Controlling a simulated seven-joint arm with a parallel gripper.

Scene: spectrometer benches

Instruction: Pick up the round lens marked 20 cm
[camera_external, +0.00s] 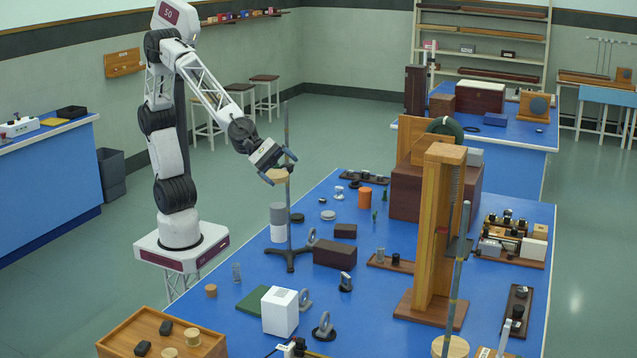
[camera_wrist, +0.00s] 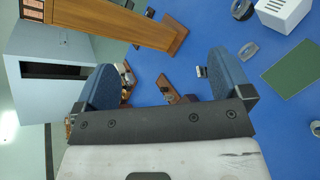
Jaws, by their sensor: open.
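Several round lens-like rings stand on the blue table in the external view: one beside the white box (camera_external: 305,300), one on a dark base nearer the front (camera_external: 323,326), and one near the stand rod (camera_external: 311,236). No 20 cm marking is legible on any of them. In the wrist view, round parts show at the top right, one dark-based (camera_wrist: 242,10) and one grey ring (camera_wrist: 248,50). My gripper (camera_external: 270,164) is open and empty, high above the table's left edge near the stand. Its two blue fingers (camera_wrist: 163,62) are spread apart in the wrist view.
A tall thin stand (camera_external: 288,210) rises close to my gripper. A white box (camera_external: 280,311), a green mat (camera_external: 257,301) and a dark brown block (camera_external: 335,253) lie around the rings. A tall wooden frame (camera_external: 436,230) stands to the right.

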